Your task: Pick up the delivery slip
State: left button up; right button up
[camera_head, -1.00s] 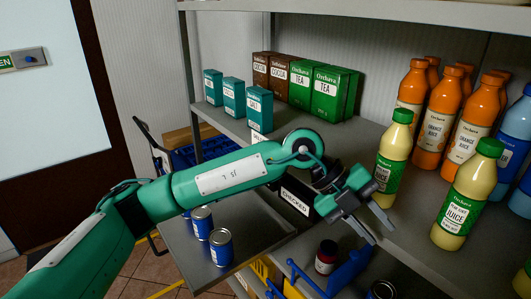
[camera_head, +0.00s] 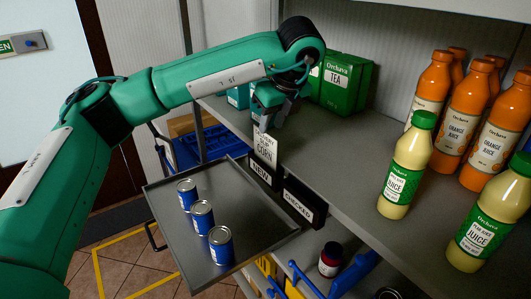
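The delivery slip (camera_head: 265,149) is a small white card with dark print, the word CORN readable on it. It stands upright at the shelf's front edge, just above a black holder labelled NEW (camera_head: 260,173). My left gripper (camera_head: 262,124) points down at the slip's top edge, with its fingertips at or very near the card. Whether the fingers are closed on the card or just around it cannot be told. My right gripper is out of view.
A black CHECKED holder (camera_head: 304,203) sits right of the NEW one. A grey tray (camera_head: 255,205) with blue cans (camera_head: 203,217) lies below. Green tea boxes (camera_head: 343,84) stand behind my gripper; juice bottles (camera_head: 407,165) stand on the right.

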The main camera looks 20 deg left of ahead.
aim_at(265, 144)
pick_arm(q)
jog(key=shift+w+p+x, duration=0.15)
jog(key=shift+p+x, duration=0.5)
jog(key=shift+x, duration=0.85)
jog(key=shift+w+p+x, duration=0.15)
jog(key=shift+p+x, duration=0.45)
jog(key=shift+x, duration=0.9)
jog(key=shift+w+p+x, duration=0.2)
jog(key=shift+p+x, duration=0.45)
jog(key=shift+x, duration=0.8)
jog(key=shift+a+f, duration=0.1)
jog(key=shift+f, duration=0.15)
grip_shut()
